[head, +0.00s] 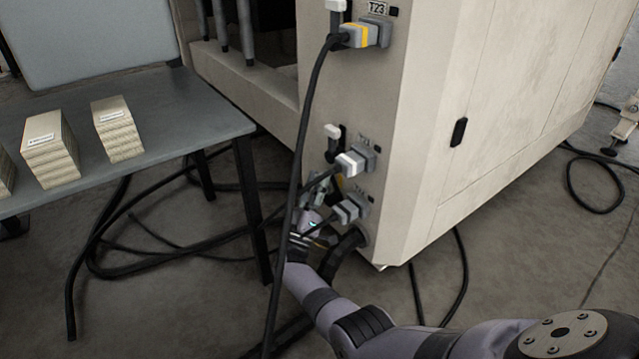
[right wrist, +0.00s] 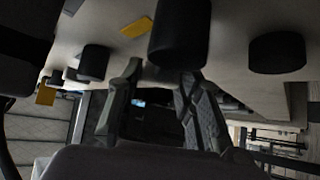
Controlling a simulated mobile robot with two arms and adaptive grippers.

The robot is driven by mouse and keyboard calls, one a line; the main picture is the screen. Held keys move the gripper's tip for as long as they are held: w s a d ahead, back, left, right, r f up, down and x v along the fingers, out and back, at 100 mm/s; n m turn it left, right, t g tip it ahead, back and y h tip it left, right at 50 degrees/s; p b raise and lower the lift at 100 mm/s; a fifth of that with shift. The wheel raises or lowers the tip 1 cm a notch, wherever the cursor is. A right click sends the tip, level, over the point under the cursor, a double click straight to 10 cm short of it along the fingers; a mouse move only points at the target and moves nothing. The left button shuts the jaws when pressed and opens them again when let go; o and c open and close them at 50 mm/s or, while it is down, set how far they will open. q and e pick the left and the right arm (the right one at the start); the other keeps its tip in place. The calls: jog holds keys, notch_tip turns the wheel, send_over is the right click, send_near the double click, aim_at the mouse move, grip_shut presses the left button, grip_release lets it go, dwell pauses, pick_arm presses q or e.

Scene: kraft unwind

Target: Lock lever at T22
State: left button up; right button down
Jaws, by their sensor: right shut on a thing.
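The cabinet's end face carries a column of sockets with grey plugs. The top plug (head: 362,35) has a yellow band and a T23 label. The middle plug (head: 352,162) and the lowest plug (head: 347,211) have small labels I cannot read clearly. White-tipped levers stand beside the top socket (head: 338,5) and the middle socket (head: 332,131). My right gripper (head: 318,190) is at the lowest socket, left of its plug, shut on what seems to be that socket's lever, mostly hidden. In the right wrist view its fingers (right wrist: 160,78) reach a dark rounded part. My left gripper is not in view.
Black cables hang from the plugs, one passing in front of my right wrist. A grey table (head: 180,105) with paper stacks (head: 118,128) stands at the left. More cables lie on the floor. The cabinet's side panel (head: 500,110) is at the right.

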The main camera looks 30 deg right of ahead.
jog(key=shift+f, duration=0.1)
jog(key=c, duration=1.1)
grip_release()
jog(key=v, duration=0.7)
jog(key=shift+s+a+f, duration=0.1)
jog(key=shift+s+a, duration=0.05)
jog(key=shift+a, duration=0.05)
